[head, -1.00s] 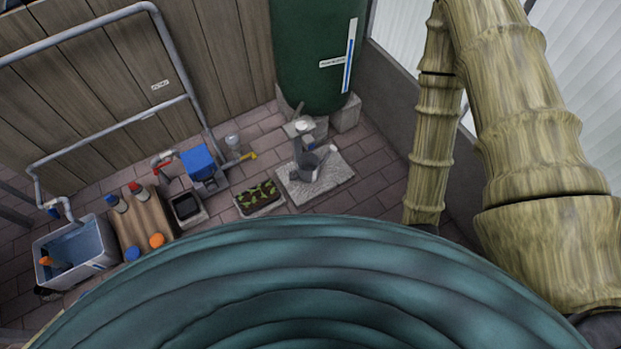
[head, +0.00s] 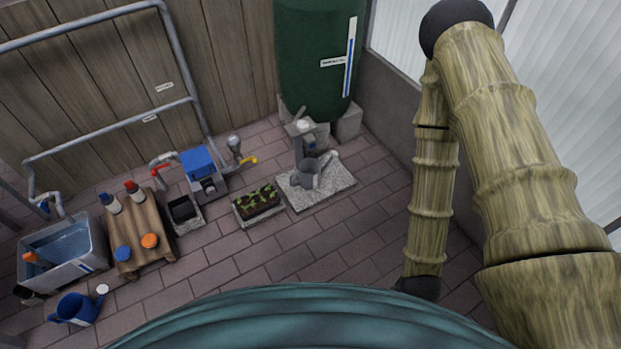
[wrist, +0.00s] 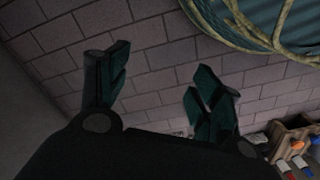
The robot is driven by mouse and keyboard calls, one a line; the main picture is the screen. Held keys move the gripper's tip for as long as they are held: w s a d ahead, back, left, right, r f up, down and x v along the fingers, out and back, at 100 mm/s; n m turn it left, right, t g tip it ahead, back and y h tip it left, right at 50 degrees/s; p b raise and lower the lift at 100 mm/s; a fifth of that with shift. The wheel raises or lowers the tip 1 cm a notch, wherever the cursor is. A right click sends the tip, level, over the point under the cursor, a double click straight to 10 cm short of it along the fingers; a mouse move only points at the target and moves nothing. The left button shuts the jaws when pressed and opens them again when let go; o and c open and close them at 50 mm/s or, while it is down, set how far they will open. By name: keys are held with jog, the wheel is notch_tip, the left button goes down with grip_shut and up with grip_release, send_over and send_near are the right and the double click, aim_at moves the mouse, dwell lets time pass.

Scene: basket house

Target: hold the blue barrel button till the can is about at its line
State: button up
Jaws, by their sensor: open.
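The dark green barrel (head: 318,60) stands on blocks at the back, with a white gauge strip and blue level mark (head: 349,62) on its side. A grey post (head: 303,147) stands in front of it; a small dark-blue patch (head: 310,142) on the post may be the button, too small to be sure. A grey watering can (head: 307,175) stands on a pale slab at the post's foot. Its line and water level cannot be made out. My gripper (wrist: 157,88) is open and empty over brick paving in the wrist view, away from the post. The head view hides it.
Left of the slab are a planter (head: 257,203), a blue pump box (head: 199,165), a wooden table (head: 140,236) with bottles, and a grey tub (head: 62,256). Paving in front of the slab is clear.

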jog(key=shift+s, duration=0.1)
grip_shut()
dwell(1.4)
